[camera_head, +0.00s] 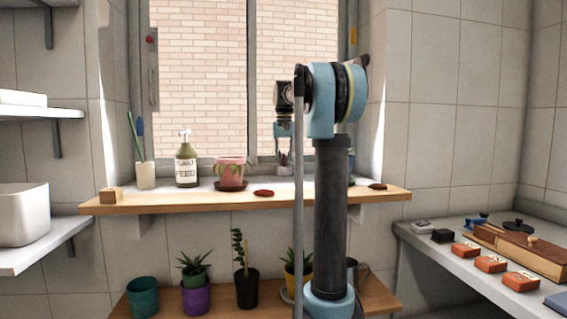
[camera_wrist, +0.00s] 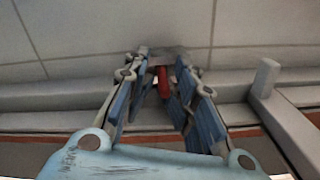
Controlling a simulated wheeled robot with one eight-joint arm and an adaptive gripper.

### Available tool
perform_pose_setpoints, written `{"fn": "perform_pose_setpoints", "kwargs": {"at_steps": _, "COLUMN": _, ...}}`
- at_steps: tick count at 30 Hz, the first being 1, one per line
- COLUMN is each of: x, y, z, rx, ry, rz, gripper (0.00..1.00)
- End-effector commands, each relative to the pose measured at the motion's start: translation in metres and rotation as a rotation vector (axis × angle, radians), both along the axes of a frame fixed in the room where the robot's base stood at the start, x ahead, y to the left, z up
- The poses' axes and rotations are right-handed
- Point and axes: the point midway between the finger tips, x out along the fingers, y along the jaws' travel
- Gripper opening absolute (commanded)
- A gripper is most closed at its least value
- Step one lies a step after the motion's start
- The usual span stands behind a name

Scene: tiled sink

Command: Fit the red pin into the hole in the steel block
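My gripper (camera_head: 283,160) points down over the right part of the window sill in the head view. In the wrist view its two blue-padded fingers (camera_wrist: 162,78) stand apart, with a gap between the tips. The red pin (camera_wrist: 163,82) shows as a short red bar in that gap, nearer the right finger; I see no clear contact on both sides. A blurred grey shape (camera_wrist: 168,56), perhaps the steel block, lies just beyond the tips. No hole can be made out. In the head view my arm hides part of this area.
The wooden sill (camera_head: 170,205) holds a soap bottle (camera_head: 186,165), a pink plant pot (camera_head: 230,169), a small wooden block (camera_head: 110,195) and a red oval object (camera_head: 263,193). Potted plants stand on the shelf below. A grey bar (camera_wrist: 285,120) is close by at right in the wrist view.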

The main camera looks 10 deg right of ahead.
Motion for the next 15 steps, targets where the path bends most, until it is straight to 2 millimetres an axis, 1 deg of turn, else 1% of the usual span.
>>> {"fn": "perform_pose_setpoints", "kwargs": {"at_steps": 10, "x": 0.0, "y": 0.0, "z": 0.001, "rx": 0.0, "ry": -0.001, "rz": 0.0, "gripper": 0.28}}
{"fn": "perform_pose_setpoints", "kwargs": {"at_steps": 13, "x": 0.0, "y": 0.0, "z": 0.007, "rx": 0.0, "ry": -0.001, "rz": 0.0, "gripper": 0.28}}
{"fn": "perform_pose_setpoints", "kwargs": {"at_steps": 15, "x": 0.0, "y": 0.0, "z": 0.016, "rx": 0.0, "ry": -0.001, "rz": 0.0, "gripper": 0.28}}
